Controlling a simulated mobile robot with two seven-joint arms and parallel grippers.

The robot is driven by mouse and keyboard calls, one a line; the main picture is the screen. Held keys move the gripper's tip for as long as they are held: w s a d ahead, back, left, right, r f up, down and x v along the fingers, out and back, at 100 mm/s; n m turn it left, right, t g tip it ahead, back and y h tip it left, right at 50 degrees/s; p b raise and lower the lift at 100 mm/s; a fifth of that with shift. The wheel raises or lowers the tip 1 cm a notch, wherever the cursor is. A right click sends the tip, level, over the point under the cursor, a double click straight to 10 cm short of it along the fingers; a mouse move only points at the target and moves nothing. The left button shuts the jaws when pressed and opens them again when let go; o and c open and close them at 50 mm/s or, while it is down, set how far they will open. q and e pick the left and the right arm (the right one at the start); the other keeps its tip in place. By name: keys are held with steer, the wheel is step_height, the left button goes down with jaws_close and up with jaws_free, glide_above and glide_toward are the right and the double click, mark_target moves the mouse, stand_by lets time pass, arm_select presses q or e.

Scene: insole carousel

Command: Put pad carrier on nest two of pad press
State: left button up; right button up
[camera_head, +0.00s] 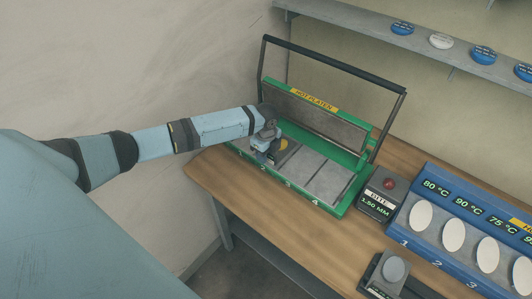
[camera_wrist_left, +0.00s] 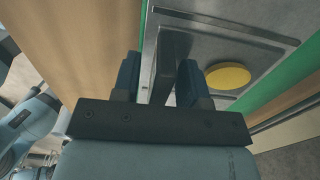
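The green pad press (camera_head: 345,208) stands on the wooden bench with its black-framed lid raised. Its nests are numbered along the front edge, from 1 at the left. The pad carrier, a grey plate with a yellow disc (camera_head: 284,146), lies at the press's left end. The wrist view shows its plate (camera_wrist_left: 215,40), yellow disc (camera_wrist_left: 228,76) and dark upright handle (camera_wrist_left: 172,48). My left gripper (camera_head: 264,157) is over it, its fingers (camera_wrist_left: 160,75) on either side of the handle, with a gap on one side. My arm hides which nest the carrier is in.
A small box with a red button (camera_head: 378,193) stands right of the press. A blue unit with white oval pads (camera_head: 450,212) fills the right side. A grey pad device (camera_head: 390,275) sits at the front. A wall shelf (camera_head: 370,22) holds several round tins.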

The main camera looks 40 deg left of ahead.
arm_select(q)
steer(key=shift+r, duration=0.1)
arm_select(e)
steer(key=shift+s, duration=0.1)
